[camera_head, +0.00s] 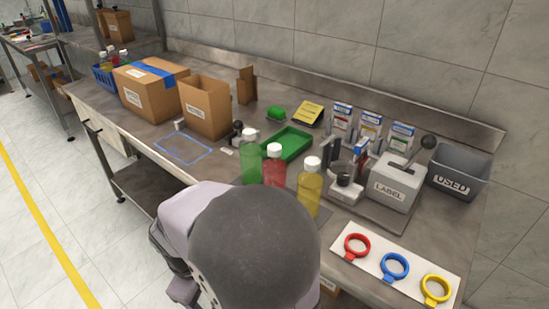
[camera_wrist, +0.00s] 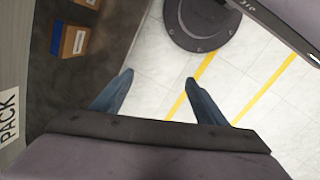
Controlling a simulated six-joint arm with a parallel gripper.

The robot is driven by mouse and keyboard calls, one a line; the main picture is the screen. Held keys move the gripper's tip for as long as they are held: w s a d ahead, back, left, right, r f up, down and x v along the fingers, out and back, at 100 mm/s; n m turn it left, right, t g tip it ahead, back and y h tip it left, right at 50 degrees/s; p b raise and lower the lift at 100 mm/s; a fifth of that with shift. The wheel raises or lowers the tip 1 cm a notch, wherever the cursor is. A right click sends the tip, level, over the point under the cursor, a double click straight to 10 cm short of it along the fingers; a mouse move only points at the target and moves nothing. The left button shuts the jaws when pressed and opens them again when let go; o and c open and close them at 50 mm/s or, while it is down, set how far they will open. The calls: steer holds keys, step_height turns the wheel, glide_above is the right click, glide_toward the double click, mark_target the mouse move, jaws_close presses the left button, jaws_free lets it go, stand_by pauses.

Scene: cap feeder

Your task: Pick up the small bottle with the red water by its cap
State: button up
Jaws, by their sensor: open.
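The small bottle with red water (camera_head: 274,166) stands upright on the bench in the head view, with a white cap (camera_head: 274,149). It stands between a green bottle (camera_head: 250,165) on its left and a yellow bottle (camera_head: 309,190) on its right, both white-capped. My arm hides the lower part of the red bottle. My gripper (camera_wrist: 158,80) shows in the wrist view with its two fingers apart and nothing between them. It points down over the floor, away from the bottles. The wrist view shows no bottle.
A green tray (camera_head: 310,145) lies behind the bottles. A label machine (camera_head: 393,187), a grey USED bin (camera_head: 461,170) and coloured rings (camera_head: 395,265) on a white board are to the right. Cardboard boxes (camera_head: 205,107) stand to the left. A blue outlined area (camera_head: 183,149) is empty.

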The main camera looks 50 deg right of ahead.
steer(key=s+d+r+n+g+h+p, duration=0.1)
steer(key=d+r+n+p, duration=0.2)
steer(key=d+r+p, duration=0.6)
steer(key=s+d+r+n+g+h+p, duration=0.1)
steer(key=d+r+n+p, duration=0.35)
steer(key=r+p, duration=0.85)
steer(key=s+d+r+n+g+h+p, duration=0.1)
steer(key=d+r+n+p, duration=0.2)
steer(key=d+r+p, duration=0.8)
steer(key=m+t+y+b, duration=0.35)
steer(key=m+b, duration=0.35)
steer(key=m, duration=0.3)
glide_above(275, 161)
steer(key=d, duration=0.1)
step_height(275, 161, down, 3)
steer(key=shift+f+g+y, duration=0.1)
steer(key=shift+g+y, duration=0.15)
steer(key=shift+g, duration=0.1)
steer(key=shift+w+d+m+t+y, duration=0.3)
steer(key=shift+w+d+m+t, duration=0.1)
steer(key=shift+w+m, duration=0.3)
step_height(275, 161, down, 7)
steer(key=p, duration=0.2)
steer(key=shift+s+a+f+p, duration=0.2)
steer(key=shift+a+p, duration=0.1)
steer(key=shift+p, duration=0.05)
jaws_close()
